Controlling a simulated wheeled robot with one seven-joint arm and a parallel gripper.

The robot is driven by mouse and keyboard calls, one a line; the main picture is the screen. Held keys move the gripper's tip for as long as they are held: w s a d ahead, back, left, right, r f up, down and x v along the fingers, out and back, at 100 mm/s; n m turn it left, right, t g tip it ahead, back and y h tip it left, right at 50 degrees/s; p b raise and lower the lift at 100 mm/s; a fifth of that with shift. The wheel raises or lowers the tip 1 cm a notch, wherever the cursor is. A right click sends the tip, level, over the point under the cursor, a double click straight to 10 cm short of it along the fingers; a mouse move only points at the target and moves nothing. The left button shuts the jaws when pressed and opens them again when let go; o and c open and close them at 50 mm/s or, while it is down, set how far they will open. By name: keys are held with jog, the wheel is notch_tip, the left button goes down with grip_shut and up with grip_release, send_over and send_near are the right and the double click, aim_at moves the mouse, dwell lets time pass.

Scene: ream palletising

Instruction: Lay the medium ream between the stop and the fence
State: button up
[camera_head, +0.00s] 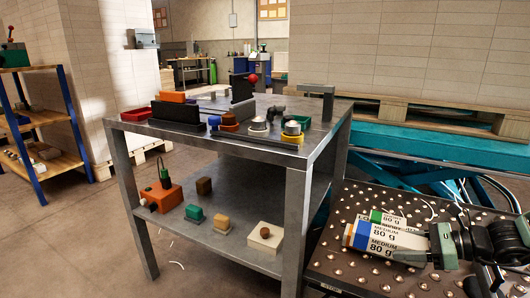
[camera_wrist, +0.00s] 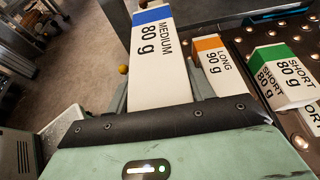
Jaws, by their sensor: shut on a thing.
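The medium ream is white with a blue band and reads "MEDIUM 80 g" (camera_wrist: 158,50); in the head view (camera_head: 377,238) it lies over the ball-studded table at lower right. My gripper (camera_wrist: 160,88) is shut on it, one jaw on each side, and the ream points away from the wrist. My gripper (camera_head: 412,250) reaches in from the right in the head view. I cannot tell whether the ream touches the table. A small label reading "STOP" (camera_head: 330,289) shows at the table's near edge. I cannot make out the stop or the fence clearly.
A green-banded short ream (camera_wrist: 281,72) and an orange-banded long ream (camera_wrist: 214,62) lie right of the held ream. The ball table (camera_head: 345,268) has bare studs at its near left. A steel workbench (camera_head: 290,165) with several small objects stands left of it.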

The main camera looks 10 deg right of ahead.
jog(key=w+a+f, duration=0.1)
jog(key=a, duration=0.2)
jog(key=a+f, duration=0.1)
jog(key=a, duration=0.1)
jog(key=w+a+f, duration=0.1)
jog(key=a, duration=0.2)
jog(key=shift+w+a, duration=0.35)
notch_tip(320, 180, up, 31)
jog(key=p, duration=3.8)
jog(key=shift+d+r, duration=0.2)
jog(key=shift+d, duration=0.1)
